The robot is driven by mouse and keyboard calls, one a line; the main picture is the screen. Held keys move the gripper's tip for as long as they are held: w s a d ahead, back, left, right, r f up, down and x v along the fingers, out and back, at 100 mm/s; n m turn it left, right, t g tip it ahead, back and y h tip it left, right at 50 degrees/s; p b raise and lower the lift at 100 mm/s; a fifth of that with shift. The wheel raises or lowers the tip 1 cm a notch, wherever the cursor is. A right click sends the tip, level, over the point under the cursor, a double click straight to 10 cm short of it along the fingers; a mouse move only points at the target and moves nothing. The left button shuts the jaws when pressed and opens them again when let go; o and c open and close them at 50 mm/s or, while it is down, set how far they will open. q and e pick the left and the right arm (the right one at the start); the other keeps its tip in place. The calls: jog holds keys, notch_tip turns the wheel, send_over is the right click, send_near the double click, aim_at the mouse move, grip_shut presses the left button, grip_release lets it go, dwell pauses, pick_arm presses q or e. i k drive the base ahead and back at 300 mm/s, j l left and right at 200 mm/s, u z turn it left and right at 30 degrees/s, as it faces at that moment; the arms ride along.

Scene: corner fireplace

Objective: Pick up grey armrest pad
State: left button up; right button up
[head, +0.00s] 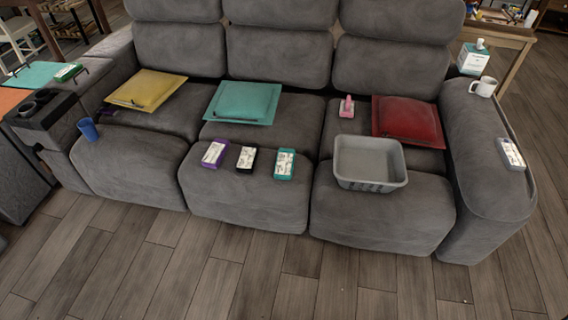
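A small grey pad with a white printed label (511,154) lies on top of the sofa's right armrest (490,125), near its front outer edge. Three similar labelled pads lie on the middle seat: a purple one (214,154), a black one (246,158) and a teal one (284,164). Neither of my grippers shows in the head view.
A grey bin (370,166) sits on the right seat, by a red cushion (408,121) and a pink object (346,107). A white mug (483,87) stands further back on the right armrest. The wooden floor (230,270) before the sofa is clear.

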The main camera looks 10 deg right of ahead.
aim_at(510, 154)
jog(key=z, duration=1.85)
jog(key=i+l+u, duration=0.4)
jog(key=i+l, duration=0.2)
jog(key=i, duration=0.2)
jog(key=i+l+u, duration=0.4)
jog(key=i+l, duration=0.3)
jog(key=l, duration=0.15)
